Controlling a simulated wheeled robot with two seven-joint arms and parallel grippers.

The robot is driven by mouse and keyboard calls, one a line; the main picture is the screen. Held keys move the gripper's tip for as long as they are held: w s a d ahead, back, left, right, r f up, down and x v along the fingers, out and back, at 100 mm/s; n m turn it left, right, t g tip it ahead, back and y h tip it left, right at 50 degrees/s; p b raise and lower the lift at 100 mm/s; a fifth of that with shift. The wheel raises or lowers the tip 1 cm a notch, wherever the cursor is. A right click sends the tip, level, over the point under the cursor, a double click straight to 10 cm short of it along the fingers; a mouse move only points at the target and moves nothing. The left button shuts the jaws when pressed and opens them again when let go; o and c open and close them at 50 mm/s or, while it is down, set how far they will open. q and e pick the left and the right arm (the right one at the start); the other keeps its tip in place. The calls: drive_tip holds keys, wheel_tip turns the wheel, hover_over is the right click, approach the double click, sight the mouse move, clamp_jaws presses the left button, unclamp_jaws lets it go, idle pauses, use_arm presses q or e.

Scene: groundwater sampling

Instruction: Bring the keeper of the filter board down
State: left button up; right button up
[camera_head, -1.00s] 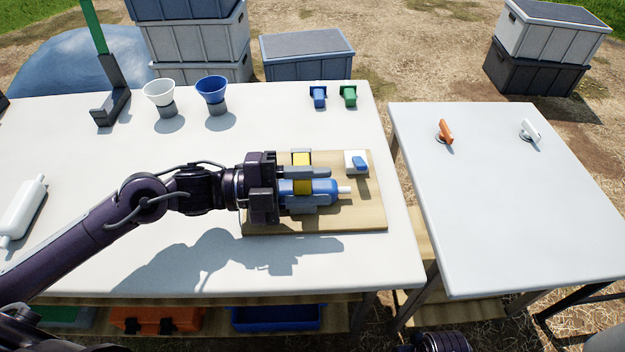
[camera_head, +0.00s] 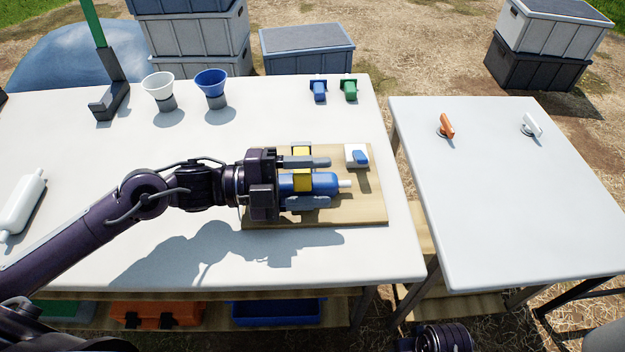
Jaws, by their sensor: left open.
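The filter board (camera_head: 362,207) is a tan wooden board near the right end of the white table. A blue filter cartridge (camera_head: 323,183) with a white tip lies along it, with a yellow band (camera_head: 302,182) across it. A white block with a blue lever (camera_head: 358,157) sits at the board's far right; I cannot tell whether this or the band is the keeper. My left gripper (camera_head: 307,181) is open above the board, its fingers on the far and near sides of the cartridge. Whether they touch it is unclear. My right gripper is not clearly visible; a dark arm part (camera_head: 440,338) shows at the bottom edge.
A white cup (camera_head: 158,86) and a blue cup (camera_head: 212,83) stand at the back, beside a dark stand (camera_head: 110,100) with a green post. Blue (camera_head: 319,90) and green (camera_head: 349,89) clips are at the back right. The right table (camera_head: 500,200) is mostly clear.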

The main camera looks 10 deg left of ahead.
use_arm(q)
drive_tip(key=shift+a, duration=0.25)
drive_tip(key=p+v, duration=0.1)
drive_tip(key=v, duration=0.4)
drive_tip(key=shift+s+a, duration=0.1)
drive_tip(key=shift+s, duration=0.05)
drive_tip(key=shift+v, duration=1.1)
use_arm(e)
drive_tip(key=shift+d+f, duration=0.15)
drive_tip(key=shift+f, duration=1.05)
drive_tip(key=shift+d+f, duration=0.15)
drive_tip(key=shift+f, duration=1)
